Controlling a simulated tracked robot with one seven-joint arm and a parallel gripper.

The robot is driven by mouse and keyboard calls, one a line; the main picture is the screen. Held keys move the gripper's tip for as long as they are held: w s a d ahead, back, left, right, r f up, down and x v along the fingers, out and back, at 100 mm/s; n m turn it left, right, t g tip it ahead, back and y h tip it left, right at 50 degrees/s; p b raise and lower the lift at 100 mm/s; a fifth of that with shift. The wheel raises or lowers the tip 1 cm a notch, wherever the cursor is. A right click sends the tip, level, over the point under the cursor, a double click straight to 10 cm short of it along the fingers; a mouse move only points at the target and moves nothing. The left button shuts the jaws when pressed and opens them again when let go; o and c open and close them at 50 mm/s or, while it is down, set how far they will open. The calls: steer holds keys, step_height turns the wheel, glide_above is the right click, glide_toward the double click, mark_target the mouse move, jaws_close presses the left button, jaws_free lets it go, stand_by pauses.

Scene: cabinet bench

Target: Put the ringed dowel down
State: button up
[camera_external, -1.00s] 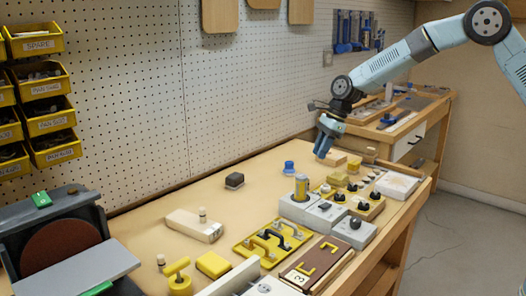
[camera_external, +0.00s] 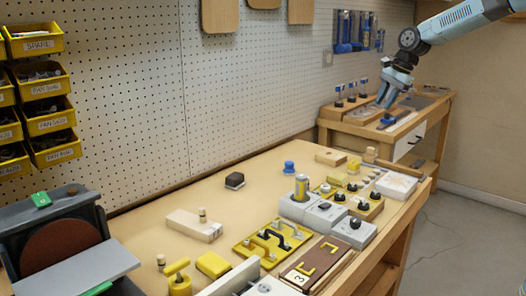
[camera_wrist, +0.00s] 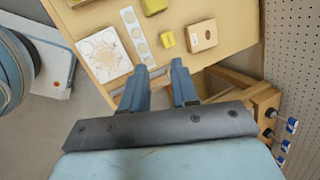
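My gripper (camera_external: 384,102) is above the far side bench, well away from the main bench top. In the wrist view my gripper (camera_wrist: 159,70) has its two blue fingers apart, with nothing seen between them. Another short pale dowel (camera_external: 161,260) stands at the front left beside a yellow knob. I cannot tell for sure which is the ringed dowel; neither is touching my gripper.
The main bench (camera_external: 150,236) holds a yellow tray with handles (camera_external: 248,250), grey blocks and a brown board (camera_external: 312,265). Several blue-topped posts (camera_external: 351,92) stand on the side bench (camera_external: 335,113). A pegboard wall (camera_external: 270,90) runs behind.

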steer(key=s+d+r+n+t+h, duration=0.1)
steer(key=s+d+r+n, duration=0.3)
steer(key=d, duration=0.8)
steer(key=s+d+r+n+t, duration=0.1)
steer(key=s+d+r, duration=0.35)
steer(key=d, duration=0.65)
steer(key=s+d+n+t+h, duration=0.2)
steer(key=s+d+n, duration=0.3)
steer(key=s+d, duration=1.1)
steer(key=shift+s+f+n+h, duration=0.3)
steer(key=shift+s+f+h, duration=0.1)
steer(key=shift+h, duration=0.1)
steer(key=shift+s+d+f, duration=0.15)
steer(key=shift+s+f, duration=0.05)
steer(key=shift+s, duration=0.2)
steer(key=shift+c, duration=0.3)
steer(key=shift+w, duration=0.1)
